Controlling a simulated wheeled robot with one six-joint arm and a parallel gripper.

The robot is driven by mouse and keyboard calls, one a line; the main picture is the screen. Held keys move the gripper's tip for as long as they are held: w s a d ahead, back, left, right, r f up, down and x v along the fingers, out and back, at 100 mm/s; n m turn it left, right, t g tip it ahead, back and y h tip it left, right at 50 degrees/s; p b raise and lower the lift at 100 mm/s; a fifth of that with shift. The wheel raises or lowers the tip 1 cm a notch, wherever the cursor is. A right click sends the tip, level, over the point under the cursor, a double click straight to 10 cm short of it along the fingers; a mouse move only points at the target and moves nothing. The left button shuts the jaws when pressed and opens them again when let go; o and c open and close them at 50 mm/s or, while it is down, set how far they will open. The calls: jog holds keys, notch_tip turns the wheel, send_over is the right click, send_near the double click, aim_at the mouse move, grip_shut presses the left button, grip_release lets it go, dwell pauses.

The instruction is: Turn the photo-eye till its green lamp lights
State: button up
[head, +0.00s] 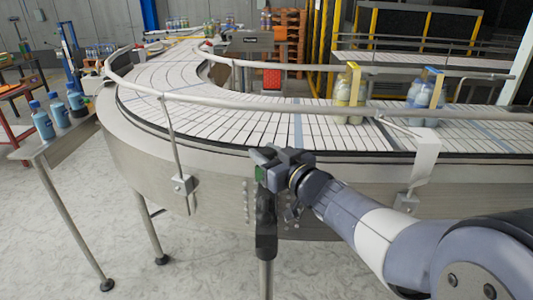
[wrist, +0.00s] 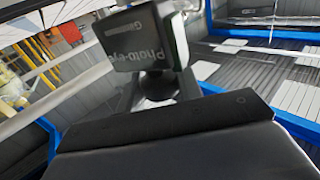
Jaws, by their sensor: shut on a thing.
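The photo-eye (wrist: 145,42) is a dark box with "Photo-eye" printed on its side, on a dark round mount, at the top middle of the wrist view. It appears tilted in that view. In the head view the photo-eye (head: 260,174) shows a small green patch at the conveyor's near side, above a black stand. I cannot tell whether this green is a lit lamp. My gripper (head: 273,160) is at the photo-eye and shut on it. The fingers hide part of it in the head view, and the dark gripper body fills the lower wrist view.
A curved conveyor (head: 220,146) with a metal guide rail (head: 300,103) runs just behind my gripper. Bottles in yellow (head: 349,92) and blue (head: 424,92) stand on it at right. Blue bottles (head: 59,112) stand on a side shelf at left. The floor at front left is clear.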

jog(key=shift+r+n+g+y+p, duration=0.15)
jog(key=shift+n+g+y+p, duration=0.3)
jog(key=shift+p, duration=0.4)
jog(key=shift+d+y+p, duration=0.1)
jog(key=shift+y+p, duration=0.15)
jog(key=shift+p, duration=0.2)
jog(key=shift+r+n+g+y+p, duration=0.1)
jog(key=shift+n+g+y+p, duration=0.7)
jog(key=shift+g+p, duration=0.2)
jog(key=shift+f+n+g+y+p, duration=0.2)
jog(key=shift+n+g+y+p, duration=1.35)
jog(key=shift+g, duration=0.5)
jog(key=o, duration=0.9)
